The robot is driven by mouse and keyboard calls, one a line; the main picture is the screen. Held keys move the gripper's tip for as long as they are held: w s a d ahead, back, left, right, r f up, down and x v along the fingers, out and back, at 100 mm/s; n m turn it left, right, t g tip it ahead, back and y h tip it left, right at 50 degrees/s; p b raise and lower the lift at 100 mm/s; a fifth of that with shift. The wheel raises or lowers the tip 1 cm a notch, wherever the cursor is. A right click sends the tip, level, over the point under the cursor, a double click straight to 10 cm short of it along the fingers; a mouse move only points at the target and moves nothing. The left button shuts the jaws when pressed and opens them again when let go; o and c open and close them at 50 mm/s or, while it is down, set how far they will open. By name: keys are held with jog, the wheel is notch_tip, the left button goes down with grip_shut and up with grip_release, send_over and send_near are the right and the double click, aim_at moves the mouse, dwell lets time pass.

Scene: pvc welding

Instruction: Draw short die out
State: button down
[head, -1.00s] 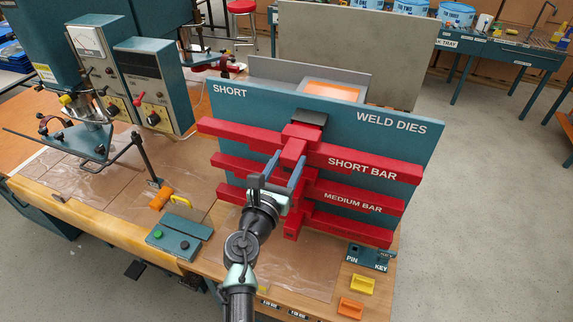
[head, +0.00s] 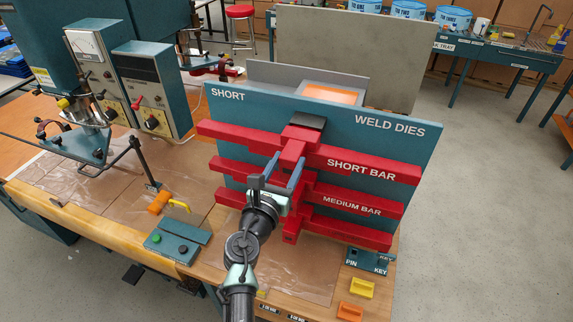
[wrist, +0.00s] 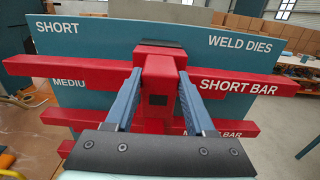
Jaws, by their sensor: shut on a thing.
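The short die is the top red bar (head: 375,165), lettered SHORT BAR, on the blue WELD DIES rack (head: 235,105). A red block with a black top stands out from its middle. My gripper (head: 283,168) is shut on this red block of the short die, one blue finger on each side. The wrist view shows the fingers (wrist: 158,95) along both sides of the block and the short die (wrist: 240,82) spreading left and right behind. The die still lies level against the rack's face. The back of the bar is hidden.
The red medium bar (head: 355,204) sits just below, with another red bar (head: 345,232) under it. A PIN KEY block (head: 370,261), yellow piece (head: 361,288) and orange piece (head: 350,312) lie at the right front. A green-button box (head: 178,243) stands left.

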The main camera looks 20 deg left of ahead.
jog(key=shift+w+r, duration=0.15)
jog(key=shift+w, duration=0.45)
dwell(0.4)
jog(key=shift+c, duration=1.4)
grip_release()
jog(key=shift+o, duration=0.6)
jog(key=shift+s+f, duration=0.1)
jog(key=shift+f, duration=0.15)
jog(key=s+b, duration=0.1)
jog(key=s, duration=1.2)
jog(key=shift+a, duration=0.2)
jog(key=shift+w+r, duration=0.1)
jog(key=shift+r, duration=0.05)
